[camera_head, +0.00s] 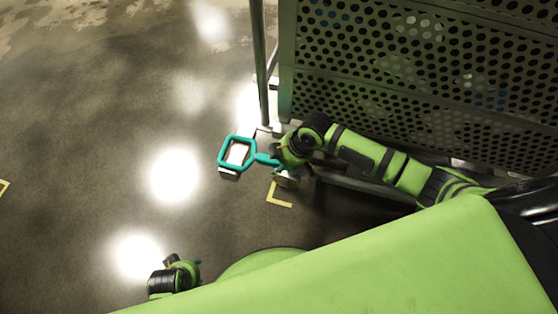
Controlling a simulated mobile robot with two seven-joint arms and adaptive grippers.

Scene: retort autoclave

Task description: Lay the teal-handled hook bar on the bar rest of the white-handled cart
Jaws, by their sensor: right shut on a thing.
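The hook bar's teal handle (222,151) is an open loop with a short teal neck running right to my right gripper (279,160). The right gripper is shut on the hook bar beside the cart's lower corner; its fingers are mostly hidden by the wrist. The rest of the bar is not clearly visible. A pale block (237,154) shows through the loop; I cannot tell whether they touch. The cart (390,60) has perforated metal walls; no white handle or bar rest can be made out. My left gripper (181,267) is low at the bottom left, its jaws unclear.
An upright metal post (259,60) stands at the cart's left corner. A low metal rail (365,184) runs under its near side. A yellow corner mark (280,203) is on the floor below my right gripper. The dark shiny floor (90,150) at left is clear.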

